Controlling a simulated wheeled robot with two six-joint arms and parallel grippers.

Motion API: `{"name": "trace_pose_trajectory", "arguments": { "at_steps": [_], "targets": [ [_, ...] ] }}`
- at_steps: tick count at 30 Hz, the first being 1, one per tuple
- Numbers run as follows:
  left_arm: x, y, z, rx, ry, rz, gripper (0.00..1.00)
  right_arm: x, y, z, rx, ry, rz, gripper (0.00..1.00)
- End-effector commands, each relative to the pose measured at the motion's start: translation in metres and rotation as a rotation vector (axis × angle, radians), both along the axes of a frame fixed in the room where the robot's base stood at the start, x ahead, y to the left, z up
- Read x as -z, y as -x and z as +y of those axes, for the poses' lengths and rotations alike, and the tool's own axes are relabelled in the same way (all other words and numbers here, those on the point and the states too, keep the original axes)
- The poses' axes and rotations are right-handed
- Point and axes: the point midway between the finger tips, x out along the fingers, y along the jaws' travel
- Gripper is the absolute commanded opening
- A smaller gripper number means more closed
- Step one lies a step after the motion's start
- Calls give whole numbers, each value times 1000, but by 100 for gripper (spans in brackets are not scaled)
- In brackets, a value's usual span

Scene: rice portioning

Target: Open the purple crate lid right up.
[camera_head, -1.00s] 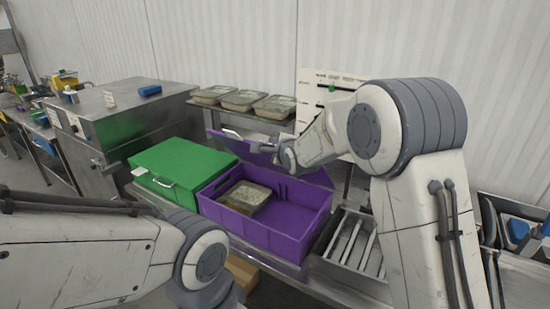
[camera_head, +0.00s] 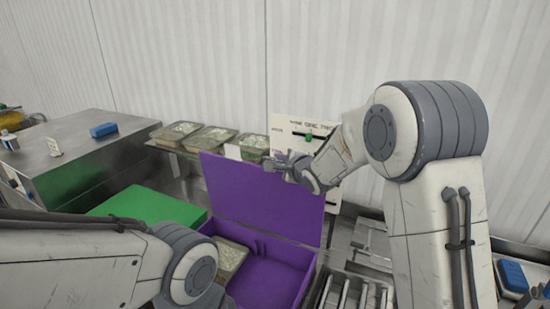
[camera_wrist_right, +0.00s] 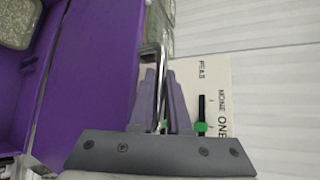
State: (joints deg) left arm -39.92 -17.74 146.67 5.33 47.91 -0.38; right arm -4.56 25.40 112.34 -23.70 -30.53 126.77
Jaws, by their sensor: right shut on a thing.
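The purple crate (camera_head: 268,276) stands open in the head view, with a rice tray (camera_head: 230,258) inside. Its purple lid (camera_head: 255,198) stands steeply raised at the crate's back edge, its inner face towards me. My right gripper (camera_head: 279,166) is at the lid's upper edge. In the right wrist view the gripper (camera_wrist_right: 160,125) is shut on a metal handle (camera_wrist_right: 160,65) beside the purple lid (camera_wrist_right: 97,75). My left arm crosses the lower left of the head view; its gripper is out of view.
A green lid (camera_head: 150,207) lies shut left of the crate. Several rice trays (camera_head: 210,138) sit on a shelf behind. A white label board (camera_head: 295,128) stands behind my right gripper. A metal rack (camera_head: 350,291) is at the right.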

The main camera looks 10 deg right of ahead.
Motion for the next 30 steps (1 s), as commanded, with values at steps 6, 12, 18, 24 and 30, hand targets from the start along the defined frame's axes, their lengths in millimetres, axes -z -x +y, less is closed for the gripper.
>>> {"name": "trace_pose_trajectory", "arguments": {
  "at_steps": [6, 12, 18, 24, 30],
  "targets": [
    [-1, 0, 0, 0, 0, 0, 100, 3, 2, 2, -6, 2, 5, 0],
    [-1, 0, 0, 0, 0, 0, 100, 3, 2, -1, -2, 2, 5, 0],
    [-1, 0, 0, 0, 0, 0, 100, 3, 2, -4, 1, 2, 5, 44],
    [0, 0, 0, 0, 0, 0, 100, 3, 3, -5, 2, 2, 5, 44],
    [10, 0, 0, 0, 0, 0, 100, -3, 20, -11, 4, 2, 1, 44]
  ]
}}
